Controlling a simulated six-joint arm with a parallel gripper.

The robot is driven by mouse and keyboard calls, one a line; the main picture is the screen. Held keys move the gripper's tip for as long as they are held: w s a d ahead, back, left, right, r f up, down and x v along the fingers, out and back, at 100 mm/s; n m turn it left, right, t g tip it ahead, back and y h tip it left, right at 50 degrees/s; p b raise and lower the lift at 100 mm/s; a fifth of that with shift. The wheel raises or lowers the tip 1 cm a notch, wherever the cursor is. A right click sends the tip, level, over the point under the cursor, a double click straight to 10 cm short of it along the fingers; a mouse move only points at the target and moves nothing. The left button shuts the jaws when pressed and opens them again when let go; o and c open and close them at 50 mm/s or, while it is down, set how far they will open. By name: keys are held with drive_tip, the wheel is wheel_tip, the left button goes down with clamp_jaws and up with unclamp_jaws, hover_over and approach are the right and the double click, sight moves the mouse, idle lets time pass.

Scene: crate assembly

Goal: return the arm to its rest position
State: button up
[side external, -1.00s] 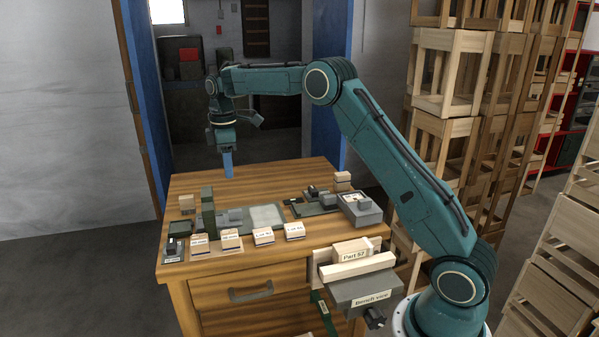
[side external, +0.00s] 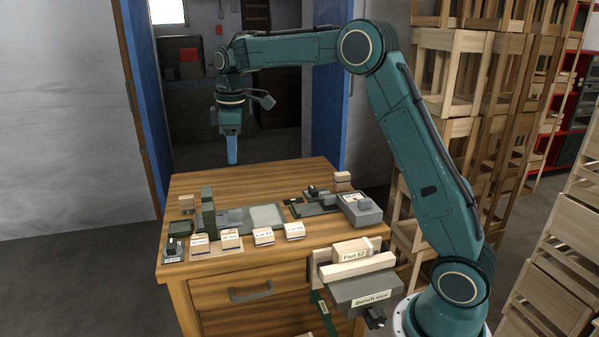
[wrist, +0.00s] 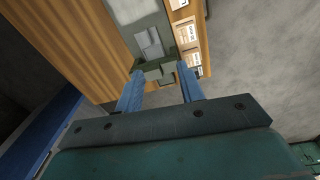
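My gripper (side external: 232,152) hangs pointing down in the air above the back part of the wooden workbench (side external: 290,174), clear of everything on it. In the wrist view its two blue fingers (wrist: 160,84) stand apart. Nothing is seen held between them. A grey-green fixture on the bench shows in the gap, farther below. My arm is raised, with its elbow high at the upper middle of the side view.
Labelled blocks (side external: 264,236) line the bench's front edge. A green upright fixture (side external: 208,212) stands at the left. A bench vise (side external: 362,290) holds a block marked Part 57 (side external: 355,250). Wooden crates (side external: 448,75) are stacked to the right.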

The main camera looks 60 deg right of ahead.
drive_tip(key=s+a+r+m+t, duration=0.1)
drive_tip(key=s+a+r+m, duration=0.2)
drive_tip(key=s, duration=0.6)
drive_tip(key=s+a+r+m+t, duration=0.1)
drive_tip(key=s+a+r, duration=0.3)
drive_tip(key=s, duration=0.5)
drive_tip(key=s+a+f+m+t, duration=0.1)
drive_tip(key=s+f, duration=0.1)
drive_tip(key=s, duration=0.6)
drive_tip(key=s+a+f+m+t, duration=0.1)
drive_tip(key=s+f+m, duration=0.1)
drive_tip(key=s, duration=0.6)
drive_tip(key=shift+a+f+m+t, duration=0.2)
drive_tip(key=shift+f+m+t, duration=0.1)
drive_tip(key=shift+f, duration=0.55)
drive_tip(key=shift+s, duration=0.1)
